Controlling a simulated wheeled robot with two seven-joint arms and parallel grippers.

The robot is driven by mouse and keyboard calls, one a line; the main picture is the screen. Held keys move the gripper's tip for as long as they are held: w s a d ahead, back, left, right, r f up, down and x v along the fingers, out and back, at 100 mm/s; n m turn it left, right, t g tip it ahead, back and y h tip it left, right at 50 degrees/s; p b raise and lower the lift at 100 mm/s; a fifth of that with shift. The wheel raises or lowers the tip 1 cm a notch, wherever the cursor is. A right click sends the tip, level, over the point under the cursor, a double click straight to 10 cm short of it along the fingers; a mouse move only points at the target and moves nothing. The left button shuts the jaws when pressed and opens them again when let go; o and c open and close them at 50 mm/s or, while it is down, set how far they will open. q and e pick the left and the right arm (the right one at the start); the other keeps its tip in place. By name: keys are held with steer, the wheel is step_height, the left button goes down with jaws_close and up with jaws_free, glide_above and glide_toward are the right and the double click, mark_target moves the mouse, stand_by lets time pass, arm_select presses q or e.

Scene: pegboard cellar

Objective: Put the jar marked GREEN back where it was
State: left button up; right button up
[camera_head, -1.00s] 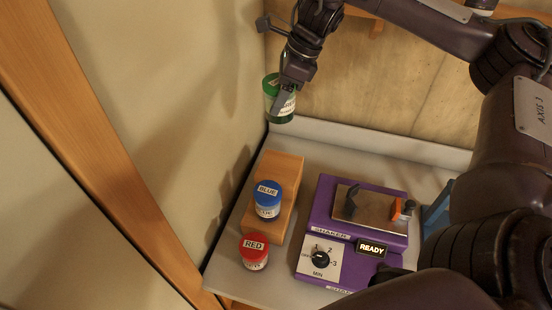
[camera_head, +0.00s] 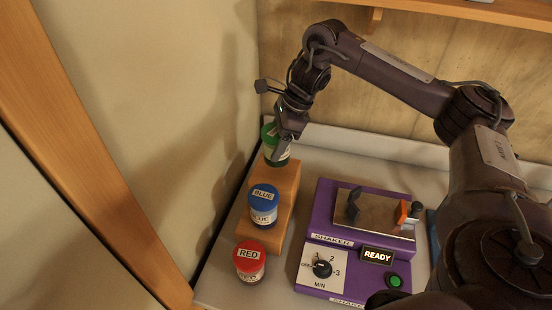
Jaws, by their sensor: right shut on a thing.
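The green-lidded jar (camera_head: 270,143) is held upright by my right gripper (camera_head: 278,150), which is shut on it. The jar is at the far end of the wooden block (camera_head: 284,197); whether its base touches the block or is just above it I cannot tell. The gripper hides part of the jar and its label. The blue-lidded jar marked BLUE (camera_head: 263,206) stands on the near part of the block. The red-lidded jar marked RED (camera_head: 250,262) stands in front of the block. My left gripper is not in view.
A purple shaker (camera_head: 325,222) with a READY display (camera_head: 377,256), a dial and a clamp plate stands right of the block. The plate is empty. A wall rises close on the left. The grey bench top (camera_head: 330,166) is bare behind the shaker.

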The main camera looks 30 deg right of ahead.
step_height(320, 180, down, 4)
steer(key=shift+r+b, duration=0.2)
steer(key=shift+b, duration=0.3)
steer(key=shift+f, duration=0.25)
steer(key=shift+c, duration=0.7)
steer(key=o, duration=1.5)
steer(key=shift+c, duration=0.2)
steer(key=v, duration=0.3)
steer(key=shift+w, duration=0.1)
steer(key=s+d, duration=0.5)
steer(key=d, duration=0.5)
steer(key=shift+s+d+p, duration=0.35)
steer(key=shift+s, duration=0.05)
